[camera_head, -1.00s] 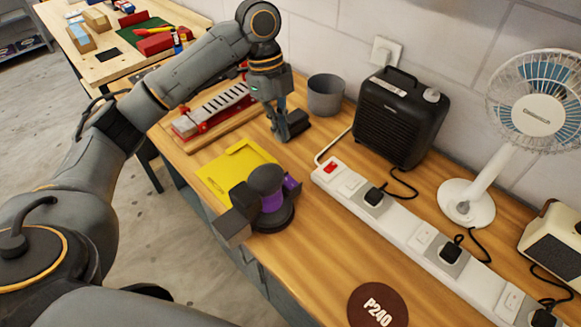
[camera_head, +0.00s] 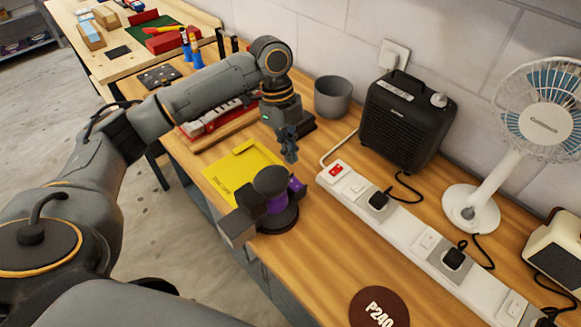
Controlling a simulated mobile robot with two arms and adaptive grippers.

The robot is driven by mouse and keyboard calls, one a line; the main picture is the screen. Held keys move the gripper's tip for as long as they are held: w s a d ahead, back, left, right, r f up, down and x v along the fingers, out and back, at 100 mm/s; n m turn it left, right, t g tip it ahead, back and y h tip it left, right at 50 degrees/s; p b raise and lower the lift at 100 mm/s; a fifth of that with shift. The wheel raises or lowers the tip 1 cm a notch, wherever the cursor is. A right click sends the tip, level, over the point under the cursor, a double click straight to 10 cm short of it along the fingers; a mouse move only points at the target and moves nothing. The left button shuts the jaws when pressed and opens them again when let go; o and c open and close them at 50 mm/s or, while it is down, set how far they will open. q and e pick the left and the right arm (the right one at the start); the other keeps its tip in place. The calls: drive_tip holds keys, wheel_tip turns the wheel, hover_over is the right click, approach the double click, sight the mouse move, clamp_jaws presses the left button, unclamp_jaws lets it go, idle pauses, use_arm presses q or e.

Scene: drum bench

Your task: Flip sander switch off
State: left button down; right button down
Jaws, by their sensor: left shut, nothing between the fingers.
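The sander (camera_head: 274,213), dark with a purple band, stands on the wooden bench next to a yellow sheet or folder (camera_head: 225,177). A long white power strip (camera_head: 400,228) lies to its right, with a red switch (camera_head: 336,170) at the far end, several white switches and black plugs (camera_head: 378,201). Which plug belongs to the sander cannot be told. My left gripper (camera_head: 291,157) is shut and empty, pointing down above the bench beyond the sander and left of the red switch. It appears apart from both. My right gripper is not in view.
A black heater (camera_head: 405,122), a grey pot (camera_head: 333,97) and a white fan (camera_head: 471,208) stand along the wall. A beige device (camera_head: 555,245) is at the right edge. A brown P240 disc (camera_head: 378,307) lies near the front. Bench between sander and disc is clear.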

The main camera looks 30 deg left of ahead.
sight(293, 182)
use_arm(q)
drive_tip(key=x, duration=0.2)
drive_tip(key=p+x, duration=0.1)
drive_tip(key=x, duration=0.1)
drive_tip(key=a+x, duration=0.1)
drive_tip(key=x, duration=0.1)
drive_tip(key=shift+w+f+p, duration=0.2)
drive_tip(key=shift+f+p, duration=0.05)
drive_tip(key=shift+p, duration=0.05)
drive_tip(key=shift+f, duration=0.3)
drive_tip(key=shift+a+f+h, duration=0.2)
drive_tip(key=shift+f+h, duration=0.2)
drive_tip(key=shift+f, duration=0.05)
drive_tip(key=shift+w+r, duration=0.1)
drive_tip(key=shift+r, duration=0.05)
drive_tip(key=shift+d+r, duration=0.1)
drive_tip(key=shift+d, duration=0.05)
drive_tip(key=shift+d+r+p, duration=0.1)
drive_tip(key=shift+d+p, duration=0.05)
drive_tip(key=shift+p, duration=0.15)
drive_tip(key=shift+s+d+r+p, duration=0.15)
drive_tip(key=shift+s+d+p, duration=0.15)
drive_tip(key=shift+d+p, duration=0.2)
